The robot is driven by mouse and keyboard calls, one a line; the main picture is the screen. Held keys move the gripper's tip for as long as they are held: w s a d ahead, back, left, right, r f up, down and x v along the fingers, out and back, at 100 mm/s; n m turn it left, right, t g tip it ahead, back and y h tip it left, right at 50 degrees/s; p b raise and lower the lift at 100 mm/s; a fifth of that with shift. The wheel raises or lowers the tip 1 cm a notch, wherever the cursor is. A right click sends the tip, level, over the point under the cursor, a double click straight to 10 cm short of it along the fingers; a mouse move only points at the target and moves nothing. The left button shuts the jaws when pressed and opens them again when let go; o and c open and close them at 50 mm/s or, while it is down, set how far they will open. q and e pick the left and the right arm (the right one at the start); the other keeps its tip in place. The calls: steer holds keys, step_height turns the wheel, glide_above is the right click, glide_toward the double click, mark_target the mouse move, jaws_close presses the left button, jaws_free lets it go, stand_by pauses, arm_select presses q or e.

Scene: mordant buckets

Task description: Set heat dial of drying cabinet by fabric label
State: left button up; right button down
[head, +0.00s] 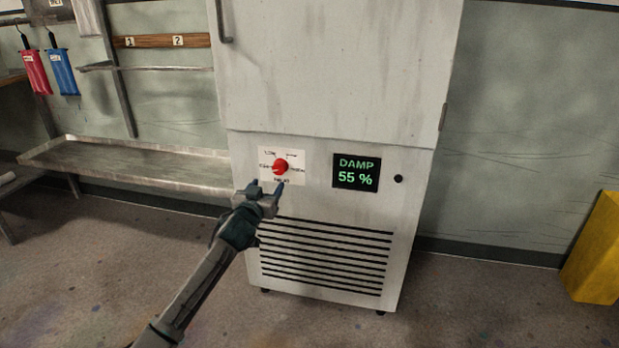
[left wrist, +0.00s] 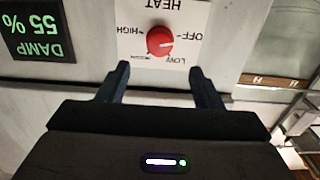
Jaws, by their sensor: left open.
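The drying cabinet (head: 330,210) is pale and worn and stands in the middle of the head view. Its red heat dial (head: 281,166) sits on a white plate low on the front. In the left wrist view the dial (left wrist: 160,41) appears upside down, with HEAT, OFF, LOW and HIGH readable around it; its exact setting is hard to tell. My left gripper (head: 267,190) is open and empty, just below and in front of the dial, apart from it. Its two fingers (left wrist: 160,72) also show in the wrist view. I cannot make out a fabric label's text. My right gripper is not in view.
A display (head: 356,173) reads DAMP 55 %, with a black knob (head: 398,179) beside it. Red (head: 36,72) and blue (head: 63,72) tagged pieces hang at left near a metal bench (head: 130,165). A yellow container (head: 597,250) stands at right. The floor in front is clear.

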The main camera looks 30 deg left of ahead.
mark_target(278, 170)
arm_select(q)
steer(key=b+x, duration=0.1)
steer(key=x, duration=0.8)
steer(key=shift+w, duration=0.45)
steer(key=c, duration=1)
